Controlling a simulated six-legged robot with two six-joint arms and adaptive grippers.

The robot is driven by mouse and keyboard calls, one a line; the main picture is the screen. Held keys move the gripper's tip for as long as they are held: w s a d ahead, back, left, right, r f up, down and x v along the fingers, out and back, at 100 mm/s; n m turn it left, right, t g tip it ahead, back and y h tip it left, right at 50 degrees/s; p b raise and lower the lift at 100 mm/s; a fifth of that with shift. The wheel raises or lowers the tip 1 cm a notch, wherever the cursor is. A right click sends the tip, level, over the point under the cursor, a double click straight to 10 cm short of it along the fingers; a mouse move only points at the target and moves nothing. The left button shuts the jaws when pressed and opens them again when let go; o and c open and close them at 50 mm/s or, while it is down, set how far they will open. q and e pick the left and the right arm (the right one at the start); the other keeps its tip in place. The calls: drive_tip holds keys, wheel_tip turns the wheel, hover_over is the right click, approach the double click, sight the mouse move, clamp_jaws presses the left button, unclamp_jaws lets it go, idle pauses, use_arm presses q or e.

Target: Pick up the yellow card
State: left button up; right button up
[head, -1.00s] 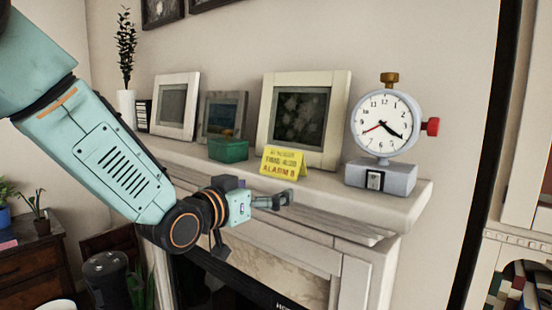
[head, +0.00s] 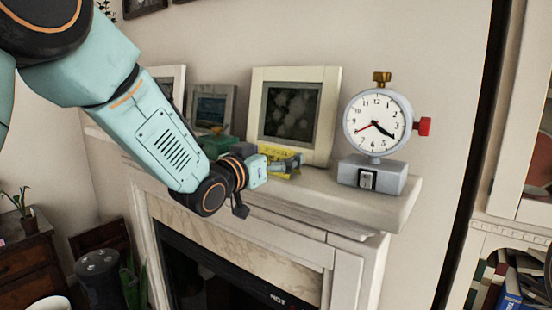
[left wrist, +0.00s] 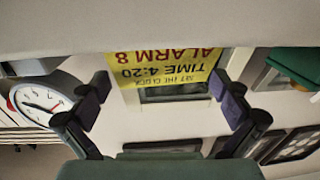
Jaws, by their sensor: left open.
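The yellow card (head: 278,152) stands on the mantel shelf in front of a cream picture frame, partly hidden behind my left gripper (head: 296,162) in the head view. In the left wrist view the card (left wrist: 165,68) shows upside down, with the words "ALARM 8" and "TIME 4:20". It lies between the two spread fingers of my left gripper (left wrist: 165,110). The fingers are open, with a gap showing beside the card on each side. I cannot tell how far the fingertips reach past the card. My right gripper is not in view.
A stopwatch-like clock (head: 378,122) on a grey base stands right of the card. A green box (head: 215,145) and picture frames (head: 294,115) stand left and behind. The mantel's front edge (head: 350,215) lies below; the shelf is clear between card and clock.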

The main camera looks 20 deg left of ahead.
use_arm(q)
drive_tip(key=shift+w+a+f, duration=0.15)
drive_tip(key=shift+w+a, duration=0.15)
drive_tip(key=shift+w, duration=0.2)
drive_tip(key=shift+s+d, duration=0.2)
drive_tip(key=shift+d, duration=0.3)
drive_tip(key=c, duration=0.3)
drive_tip(key=shift+w+a, duration=0.1)
drive_tip(key=shift+a, duration=0.3)
drive_tip(key=shift+c, duration=0.2)
